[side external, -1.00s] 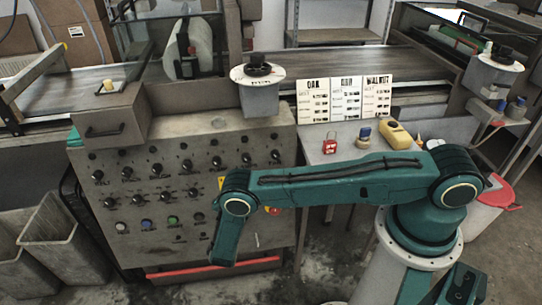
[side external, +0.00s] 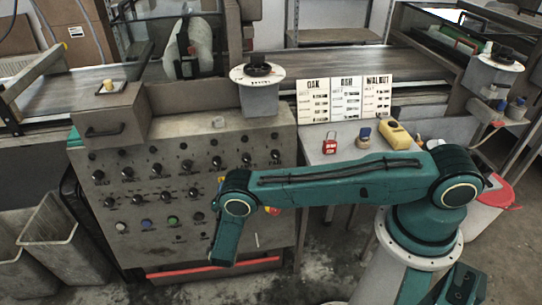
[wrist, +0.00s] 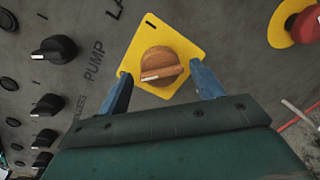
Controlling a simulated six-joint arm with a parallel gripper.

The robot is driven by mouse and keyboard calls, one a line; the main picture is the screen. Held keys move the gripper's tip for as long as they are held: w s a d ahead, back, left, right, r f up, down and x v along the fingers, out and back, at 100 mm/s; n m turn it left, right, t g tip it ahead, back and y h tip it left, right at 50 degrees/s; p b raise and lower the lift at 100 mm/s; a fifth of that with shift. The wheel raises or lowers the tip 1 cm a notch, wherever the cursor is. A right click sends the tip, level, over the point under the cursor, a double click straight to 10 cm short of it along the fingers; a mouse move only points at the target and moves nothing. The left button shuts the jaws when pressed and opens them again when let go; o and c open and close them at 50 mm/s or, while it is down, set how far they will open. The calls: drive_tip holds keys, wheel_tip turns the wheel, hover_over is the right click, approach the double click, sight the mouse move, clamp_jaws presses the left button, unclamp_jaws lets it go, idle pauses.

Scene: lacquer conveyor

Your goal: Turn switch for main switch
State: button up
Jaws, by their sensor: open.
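The main switch appears to be a round orange-brown knob (wrist: 162,68) on a yellow plate (wrist: 137,50), in the wrist view. A pale mark on the knob points to the left and slightly down. My gripper (wrist: 160,72) is open, with one blue finger on each side of the knob's lower part. I cannot tell whether either finger touches it. In the side view the knob and fingers are hidden behind my arm, and only a sliver of yellow shows at the grey control panel (side external: 150,225).
A red button on a yellow ring (wrist: 309,26) sits right of the knob. Black knobs (wrist: 55,49) line the panel on the left. A padlock (side external: 329,144) and a yellow device (side external: 394,134) lie on the side table near wood-name cards (side external: 345,99).

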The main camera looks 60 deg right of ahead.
drive_tip(key=v, duration=1.3)
drive_tip(key=shift+s+a, duration=0.2)
drive_tip(key=shift+a, duration=0.15)
drive_tip(key=shift+r, duration=0.2)
drive_tip(key=w+d+r+m+g+y, duration=0.1)
drive_tip(key=w+r+m+g, duration=0.1)
drive_tip(key=r+m, duration=0.35)
drive_tip(key=w+d+r+m+g+y, duration=0.1)
drive_tip(key=w+d+r+m+g, duration=0.15)
drive_tip(key=r, duration=0.65)
drive_tip(key=s+d+r+m+g+y, duration=0.1)
drive_tip(key=s+d+r+m+y, duration=0.15)
drive_tip(key=r, duration=0.55)
drive_tip(key=s+d+r+m+g+y, duration=0.1)
drive_tip(key=s+d+r+m+y, duration=0.15)
drive_tip(key=r, duration=0.55)
drive_tip(key=s+d+r+m+y, duration=0.3)
drive_tip(key=s+r, duration=0.7)
drive_tip(key=s, duration=0.2)
drive_tip(key=s+r+m+t+y, duration=0.1)
drive_tip(key=s+r+t+y, duration=0.1)
drive_tip(key=s, duration=1.2)
drive_tip(key=shift+a+r, duration=0.4)
drive_tip(key=shift+a, duration=0.1)
